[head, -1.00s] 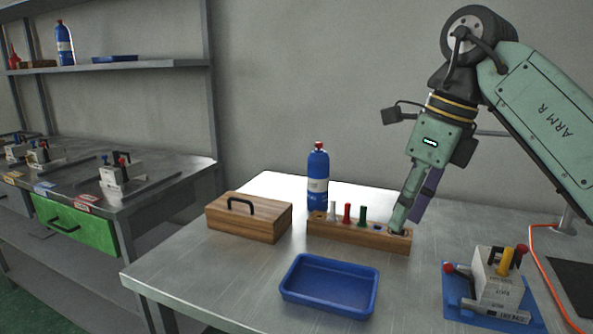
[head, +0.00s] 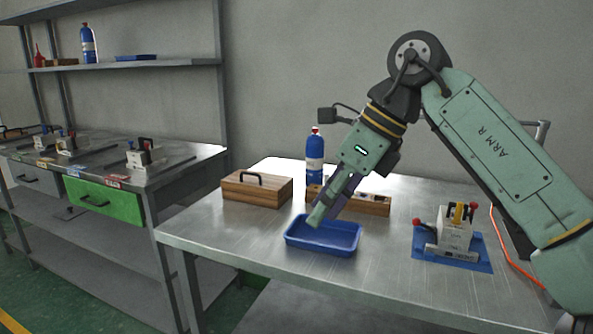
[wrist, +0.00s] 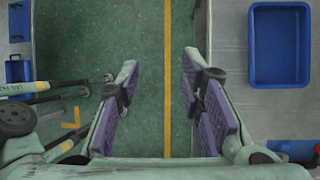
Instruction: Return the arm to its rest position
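My gripper (head: 318,217) is at the end of my bent arm and points down and to the left, in front of the blue tray in the head view. In the wrist view its two purple-padded fingers (wrist: 160,95) stand well apart, with only green floor and a yellow line seen between them. It is open and empty. My arm's upper links rise over the right part of the table, and the elbow joint is high above it.
A shelved bench (head: 85,175) stands left.

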